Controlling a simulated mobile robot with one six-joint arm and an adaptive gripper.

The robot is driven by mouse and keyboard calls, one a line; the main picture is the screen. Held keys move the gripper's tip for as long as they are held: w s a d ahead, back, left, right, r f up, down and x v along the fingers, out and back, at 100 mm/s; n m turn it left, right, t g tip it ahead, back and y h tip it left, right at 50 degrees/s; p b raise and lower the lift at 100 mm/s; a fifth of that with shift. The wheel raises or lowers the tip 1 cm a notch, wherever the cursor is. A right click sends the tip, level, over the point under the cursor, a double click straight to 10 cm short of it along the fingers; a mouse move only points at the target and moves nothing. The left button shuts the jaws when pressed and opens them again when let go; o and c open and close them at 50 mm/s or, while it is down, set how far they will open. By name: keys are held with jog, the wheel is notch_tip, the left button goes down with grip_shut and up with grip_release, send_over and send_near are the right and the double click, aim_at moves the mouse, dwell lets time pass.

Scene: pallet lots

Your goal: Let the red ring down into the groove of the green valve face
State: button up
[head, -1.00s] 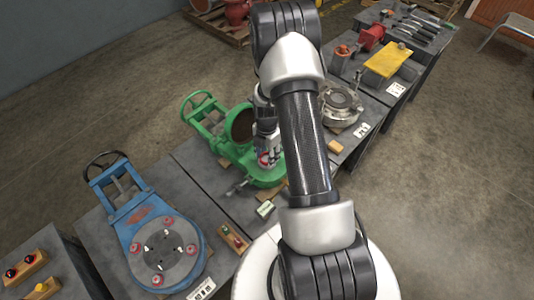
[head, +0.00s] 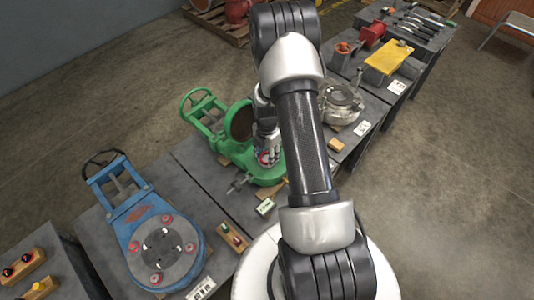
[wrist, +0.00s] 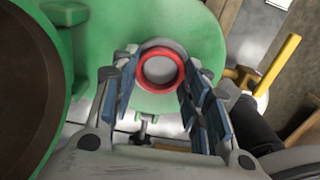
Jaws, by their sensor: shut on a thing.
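The red ring (wrist: 160,69) is between the fingers of my gripper (wrist: 160,88), which is shut on it. In the wrist view the ring lines up with the round grey face (wrist: 158,70) of the green valve (wrist: 120,30); a grey rim shows above the ring. I cannot tell whether the ring touches the face or how high it is above it. In the head view my gripper (head: 270,155) is over the near end of the green valve (head: 240,152), and the ring is mostly hidden there.
A blue valve (head: 130,220) with a round grey plate stands on the bench at the left. A grey metal flange (head: 342,100) and a yellow plate (head: 388,58) are on the right. A yellow handle (wrist: 280,62) is close to the right of my fingers.

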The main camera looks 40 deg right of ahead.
jog(key=o, duration=1.1)
jog(key=shift+o, duration=0.2)
notch_tip(320, 180, up, 12)
dwell(0.3)
